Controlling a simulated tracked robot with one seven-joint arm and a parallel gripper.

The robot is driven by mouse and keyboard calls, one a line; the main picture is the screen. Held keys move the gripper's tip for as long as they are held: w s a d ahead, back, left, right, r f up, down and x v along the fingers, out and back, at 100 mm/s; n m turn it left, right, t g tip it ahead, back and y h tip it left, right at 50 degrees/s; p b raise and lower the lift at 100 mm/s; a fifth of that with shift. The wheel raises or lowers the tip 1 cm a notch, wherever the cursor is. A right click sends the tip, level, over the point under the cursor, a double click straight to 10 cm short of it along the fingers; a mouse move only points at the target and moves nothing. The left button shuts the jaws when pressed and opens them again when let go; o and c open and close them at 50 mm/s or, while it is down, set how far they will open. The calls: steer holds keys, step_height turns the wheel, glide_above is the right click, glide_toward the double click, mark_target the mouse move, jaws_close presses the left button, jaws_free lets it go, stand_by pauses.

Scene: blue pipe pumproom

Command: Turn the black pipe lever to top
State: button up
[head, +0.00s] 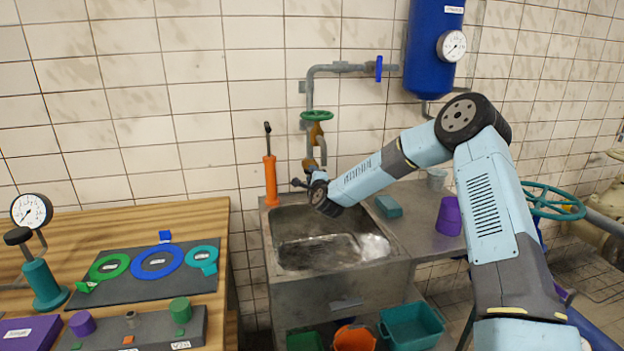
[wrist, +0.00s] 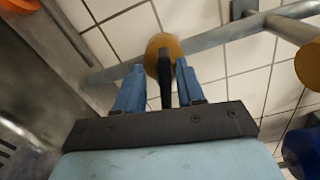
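The black pipe lever (wrist: 166,88) shows in the wrist view, hanging from a yellow-ochre round valve body (wrist: 160,48) on a grey pipe. My gripper (wrist: 158,76) has its two blue fingers apart, one on each side of the lever. Gaps show between the lever and both fingers, so it does not look clamped. In the head view my gripper (head: 300,183) is at the wall pipe just above the sink, below the orange-brown valve part (head: 317,133). The lever itself cannot be made out clearly there, as my wrist is close to it.
A green handwheel (head: 316,115) sits on the pipe above. An orange upright cylinder (head: 270,180) stands left of the pipe. The metal sink (head: 285,285) lies below my gripper. A teal block (head: 389,206) and purple cup (head: 449,216) stand on the right counter.

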steer(key=v, duration=1.3)
steer(key=shift+s, duration=0.4)
